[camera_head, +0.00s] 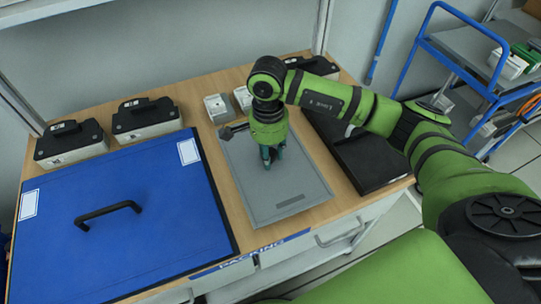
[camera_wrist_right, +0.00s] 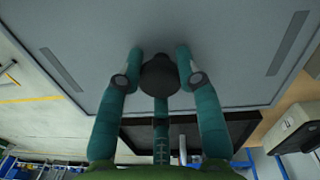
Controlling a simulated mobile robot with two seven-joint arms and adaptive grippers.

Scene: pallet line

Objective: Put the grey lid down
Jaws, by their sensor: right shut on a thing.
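The grey lid (camera_head: 285,181) is a flat rectangular panel over the wooden table (camera_head: 202,92), between the blue lid and a black flat panel. My right gripper (camera_head: 272,155) is above its middle, fingers pointing down. In the right wrist view the gripper's teal fingers (camera_wrist_right: 160,72) are closed around a dark round knob (camera_wrist_right: 160,75) on the grey lid (camera_wrist_right: 225,35). The lid looks roughly level; I cannot tell whether it touches the table. My left gripper is not in view.
A blue lid (camera_head: 150,185) with a black handle lies left. A black flat panel (camera_head: 350,150) lies right. Several black cases (camera_head: 145,118) and small white boxes (camera_head: 217,107) stand along the back. A blue-framed cart (camera_head: 470,75) stands at the far right.

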